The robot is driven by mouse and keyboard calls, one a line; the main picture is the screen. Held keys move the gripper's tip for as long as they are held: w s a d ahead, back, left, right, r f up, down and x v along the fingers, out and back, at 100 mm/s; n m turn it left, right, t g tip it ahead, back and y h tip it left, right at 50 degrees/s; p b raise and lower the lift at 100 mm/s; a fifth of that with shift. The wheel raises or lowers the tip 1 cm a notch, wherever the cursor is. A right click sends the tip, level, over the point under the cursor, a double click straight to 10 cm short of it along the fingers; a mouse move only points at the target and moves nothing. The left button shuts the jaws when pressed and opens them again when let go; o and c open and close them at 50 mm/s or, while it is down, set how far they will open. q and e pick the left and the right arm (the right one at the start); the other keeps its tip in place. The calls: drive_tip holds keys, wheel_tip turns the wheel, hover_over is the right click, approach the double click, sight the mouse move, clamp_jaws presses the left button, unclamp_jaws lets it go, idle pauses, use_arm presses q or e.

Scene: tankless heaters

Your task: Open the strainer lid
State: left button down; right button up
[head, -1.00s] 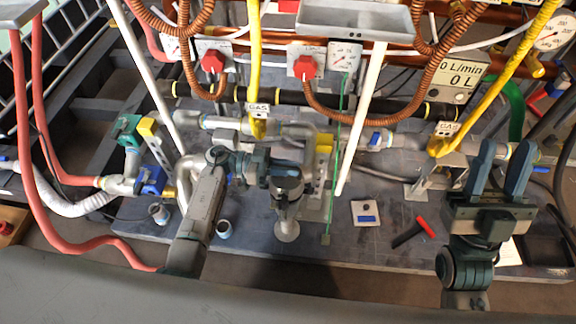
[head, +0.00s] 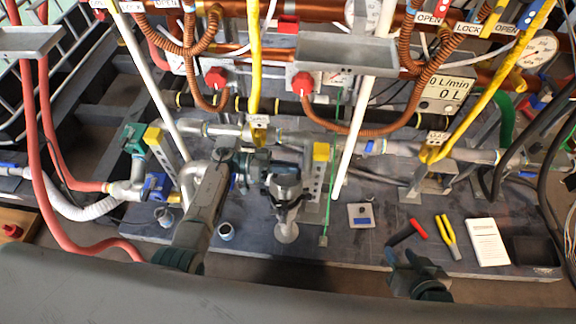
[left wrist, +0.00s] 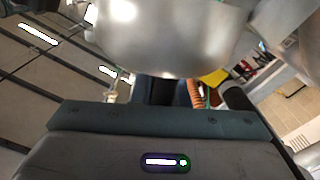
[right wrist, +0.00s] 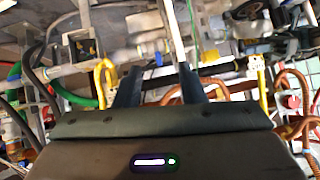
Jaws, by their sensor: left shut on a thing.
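My left gripper (head: 288,195) points down at the middle of the grey bench, below the pipe run. It is shut on a metal part that appears to be the strainer lid (head: 287,230); its fingertips are largely hidden. In the left wrist view a large shiny silver rounded body (left wrist: 170,35) fills the top and hides the grip. Whether the lid is loose or seated I cannot tell. My right gripper (right wrist: 158,85) is open and empty, with its two fingers apart. In the head view it is low at the bench's front edge.
Red-handled (head: 405,232) and yellow-handled (head: 447,235) tools, a white booklet (head: 487,242) and a black tray (head: 533,250) lie at the right. A small cup (head: 226,231) stands left of centre. Yellow and copper hoses and a white pipe (head: 350,135) hang around the left gripper.

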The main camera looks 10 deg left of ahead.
use_arm(q)
drive_tip(key=shift+w+r+n+p, duration=0.15)
drive_tip(key=shift+w+n+p, duration=0.1)
drive_tip(key=shift+n+p, duration=0.1)
drive_tip(key=shift+w+n+p, duration=0.45)
drive_tip(key=shift+n+p, duration=0.1)
drive_tip(key=shift+p, duration=0.1)
use_arm(e)
drive_tip(key=shift+s+d+r+n+g+h, duration=0.35)
drive_tip(key=shift+d+r+g, duration=0.25)
drive_tip(key=shift+g, duration=0.4)
drive_tip(key=shift+s, duration=0.1)
use_arm(q)
drive_tip(key=c, duration=1.4)
unclamp_jaws()
drive_tip(key=shift+c, duration=0.2)
use_arm(e)
drive_tip(key=shift+r, duration=0.1)
use_arm(q)
drive_tip(key=a, duration=1.1)
use_arm(e)
drive_tip(key=shift+f, duration=0.2)
